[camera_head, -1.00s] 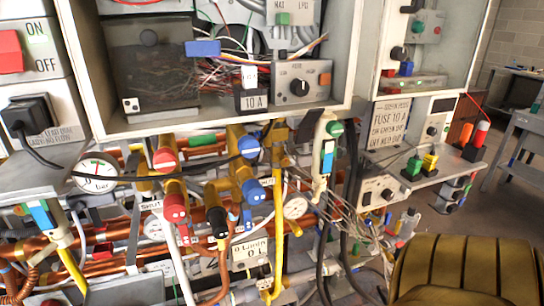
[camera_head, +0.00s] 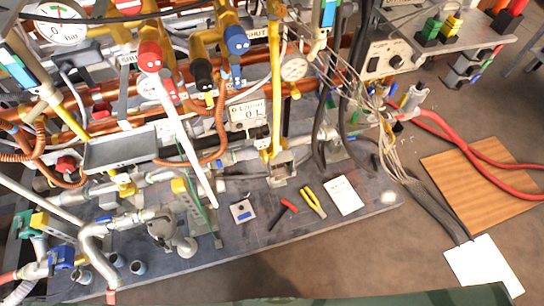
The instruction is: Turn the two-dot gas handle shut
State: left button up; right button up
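I cannot tell which handle is the two-dot gas handle; any dots are too small to count. A red knob (camera_head: 150,56), a black knob (camera_head: 203,73) and a blue knob (camera_head: 236,40) sit on brass fittings at the upper middle, with small light marks on their ends. A vertical yellow pipe (camera_head: 276,90) runs down right of them to a metal block (camera_head: 282,168) near the bench. Another yellow pipe (camera_head: 70,121) slants at the left. Neither of my grippers is in view.
The grey lower shelf (camera_head: 250,225) holds a red-handled tool (camera_head: 283,213), yellow-handled pliers (camera_head: 313,202) and a white paper (camera_head: 344,195). Copper pipes and a pressure gauge (camera_head: 61,24) crowd the left. Hoses and a wooden board (camera_head: 480,180) lie on the floor at right.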

aim_at(264, 154)
jog(key=i+l+u, duration=0.1)
jog(key=l+u, duration=0.45)
jog(key=u, duration=0.15)
jog(key=i+l+u, duration=0.1)
jog(key=l+u, duration=0.3)
jog(key=l, duration=0.8)
jog(key=l+u, duration=0.15)
jog(key=l, duration=0.75)
jog(key=k, duration=0.05)
